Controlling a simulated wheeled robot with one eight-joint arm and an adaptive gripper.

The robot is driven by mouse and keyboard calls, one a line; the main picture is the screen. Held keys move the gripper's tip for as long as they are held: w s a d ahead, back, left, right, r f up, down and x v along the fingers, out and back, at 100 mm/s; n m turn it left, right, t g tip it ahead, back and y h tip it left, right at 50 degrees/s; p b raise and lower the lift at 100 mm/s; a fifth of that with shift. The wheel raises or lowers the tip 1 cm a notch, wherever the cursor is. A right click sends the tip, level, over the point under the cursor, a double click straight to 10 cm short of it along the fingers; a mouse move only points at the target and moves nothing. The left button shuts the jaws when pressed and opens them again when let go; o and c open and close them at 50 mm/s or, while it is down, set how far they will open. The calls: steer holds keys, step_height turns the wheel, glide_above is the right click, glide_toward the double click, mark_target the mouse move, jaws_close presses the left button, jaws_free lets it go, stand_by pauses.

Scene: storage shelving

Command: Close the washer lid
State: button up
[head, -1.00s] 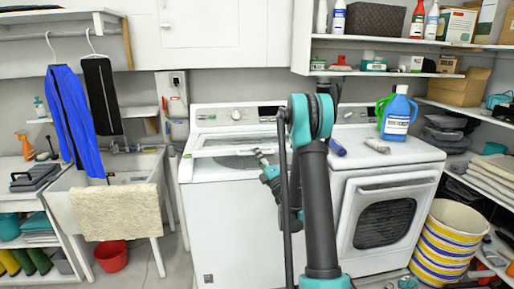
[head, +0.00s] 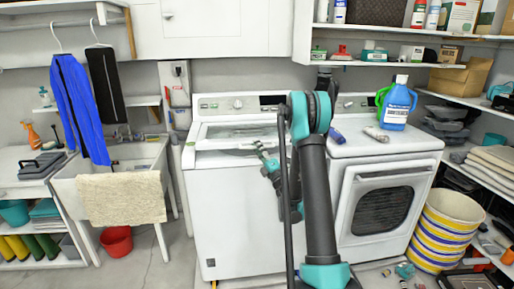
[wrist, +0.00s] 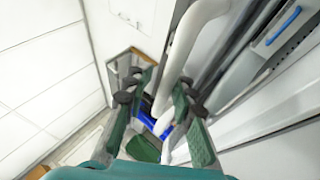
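The white washer (head: 232,215) stands left of the dryer. Its lid (head: 238,131), with a glass panel, sits low over the top and looks slightly raised, with a dark gap along its front edge. My gripper (head: 256,147) is at the lid's right front in the head view, partly hidden by my arm. In the wrist view my gripper (wrist: 155,92) has its fingers apart, with a white curved edge (wrist: 182,55) running past or between them. I cannot tell whether they touch it.
The dryer (head: 385,200) stands to the right, with a blue detergent jug (head: 397,106) on top. A sink (head: 110,170) with a beige towel (head: 120,198) is at the left. A striped basket (head: 445,230) stands at the right.

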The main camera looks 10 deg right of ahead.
steer(key=shift+w, duration=0.15)
steer(key=shift+r, duration=0.3)
step_height(320, 180, up, 9)
steer(key=shift+r, duration=0.15)
stand_by(0.3)
